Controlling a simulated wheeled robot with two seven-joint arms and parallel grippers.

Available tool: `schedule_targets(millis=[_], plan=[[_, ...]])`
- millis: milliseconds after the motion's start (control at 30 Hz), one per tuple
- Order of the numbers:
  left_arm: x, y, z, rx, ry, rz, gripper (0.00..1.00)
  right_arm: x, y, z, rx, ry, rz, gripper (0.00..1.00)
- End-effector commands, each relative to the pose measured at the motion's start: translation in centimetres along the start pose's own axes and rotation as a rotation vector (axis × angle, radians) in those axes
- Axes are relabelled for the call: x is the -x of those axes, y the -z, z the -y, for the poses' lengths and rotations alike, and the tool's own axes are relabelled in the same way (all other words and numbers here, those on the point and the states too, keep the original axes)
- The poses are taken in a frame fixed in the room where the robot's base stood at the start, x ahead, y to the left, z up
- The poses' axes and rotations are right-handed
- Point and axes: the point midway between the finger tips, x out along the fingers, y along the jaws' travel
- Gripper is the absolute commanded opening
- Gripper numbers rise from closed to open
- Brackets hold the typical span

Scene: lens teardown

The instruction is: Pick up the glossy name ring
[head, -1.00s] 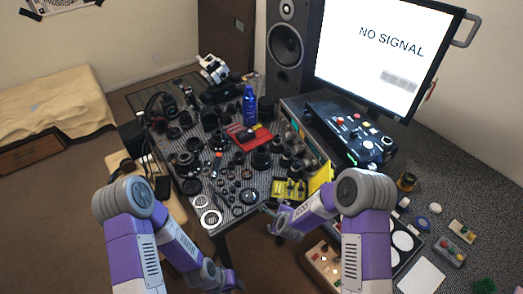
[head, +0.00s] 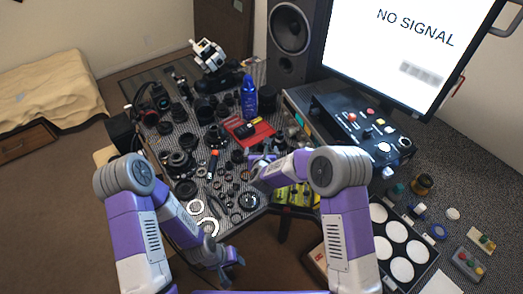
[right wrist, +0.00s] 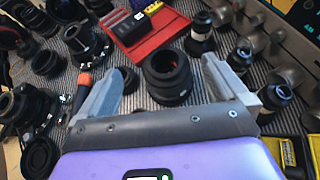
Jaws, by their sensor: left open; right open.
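Several ring-shaped parts lie at the near end of the dark ribbed worktop. They include two white rings (head: 207,227) and small black rings (head: 236,218); I cannot tell which is the glossy name ring. My right gripper (head: 262,160) is over the worktop, open and empty. In the right wrist view, a thick black lens barrel (right wrist: 170,77) shows between and beyond the open fingers (right wrist: 162,66). My left gripper (head: 236,269) is open and empty, low in front of the worktop's near edge. My right arm hides part of the worktop.
A red tray (head: 248,131) and a blue bottle (head: 249,97) stand farther back among crowded lens parts. A yellow holder (head: 292,196) is right of the near corner. A black tray with white discs (head: 403,243) and a monitor (head: 410,50) are at the right.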

Motion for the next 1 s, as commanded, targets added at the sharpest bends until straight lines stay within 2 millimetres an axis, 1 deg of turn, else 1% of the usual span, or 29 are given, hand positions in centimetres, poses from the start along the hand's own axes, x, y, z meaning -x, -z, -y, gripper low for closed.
schedule_targets(millis=[33, 200, 367, 633, 833, 1000], plan=[[-1.4, 0.1, 0.5, 0.000, 0.000, -0.001, 0.43, -0.7, 1.3, 0.0, 0.001, 0.000, -0.001, 1.00], [-3.0, 0.2, 1.1, 0.000, 0.000, -0.002, 0.43, -1.5, 2.8, 0.0, 0.002, 0.000, -0.001, 1.00], [-3.2, 0.2, 1.2, 0.000, 0.000, -0.002, 0.43, -2.2, 3.0, 0.0, 0.002, 0.000, -0.002, 1.00], [-3.3, 0.2, 1.2, 0.000, 0.000, -0.002, 0.43, -4.5, 3.1, 0.1, 0.003, 0.001, -0.001, 1.00], [-3.6, 0.2, 1.4, 0.000, 0.000, -0.002, 0.43, -7.2, 3.4, 0.4, 0.005, 0.000, 0.000, 1.00], [-3.7, 0.3, 1.4, 0.000, 0.000, -0.002, 0.43, -8.8, 3.3, 0.4, 0.003, 0.001, -0.001, 1.00]])
